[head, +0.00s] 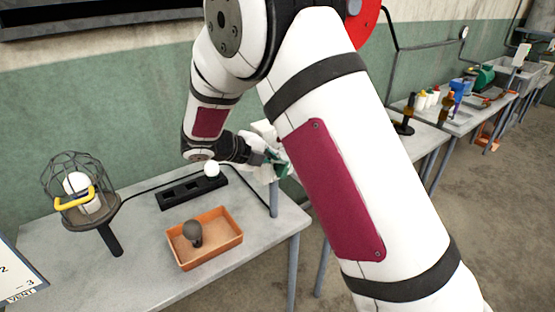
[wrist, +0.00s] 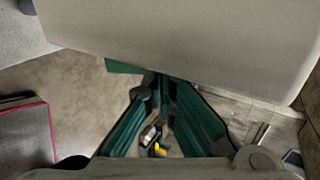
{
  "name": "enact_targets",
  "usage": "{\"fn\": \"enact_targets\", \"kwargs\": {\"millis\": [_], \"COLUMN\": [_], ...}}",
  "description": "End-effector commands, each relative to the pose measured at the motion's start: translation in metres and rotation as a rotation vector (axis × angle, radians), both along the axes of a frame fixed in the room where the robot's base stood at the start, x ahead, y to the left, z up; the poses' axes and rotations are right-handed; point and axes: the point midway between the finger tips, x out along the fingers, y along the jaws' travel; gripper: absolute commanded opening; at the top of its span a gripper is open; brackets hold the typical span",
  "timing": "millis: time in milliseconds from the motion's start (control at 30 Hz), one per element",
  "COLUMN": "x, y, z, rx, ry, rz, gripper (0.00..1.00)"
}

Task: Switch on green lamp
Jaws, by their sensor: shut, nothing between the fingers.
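No lamp that looks green shows in either view. A caged lamp (head: 82,190) with a white bulb and a yellow handle stands at the left of the near table. My gripper (head: 277,164) is beyond the table's right back corner, partly hidden by my arm in the head view. In the wrist view its green fingers (wrist: 160,84) are shut and empty. Their tips are close to a large pale surface (wrist: 200,40); I cannot tell whether they touch it. No switch can be made out.
A black holder (head: 180,194) with a white bulb (head: 211,169) at its right end lies on the grey table (head: 130,275). An orange tray (head: 235,248) holds a dark bulb (head: 192,232). More tables with bottles (head: 446,104) run along the wall at right. Floor is clear at right.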

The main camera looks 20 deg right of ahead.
Motion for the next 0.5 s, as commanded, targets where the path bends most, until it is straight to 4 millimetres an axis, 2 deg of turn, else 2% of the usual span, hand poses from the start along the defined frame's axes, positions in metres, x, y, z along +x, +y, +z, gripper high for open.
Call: {"fn": "enact_targets", "kwargs": {"millis": [500], "x": [0.0032], "y": [-0.0103], "z": [0.0032], "rx": [-0.003], "ry": [0.001], "rz": [-0.001], "gripper": [0.00]}}
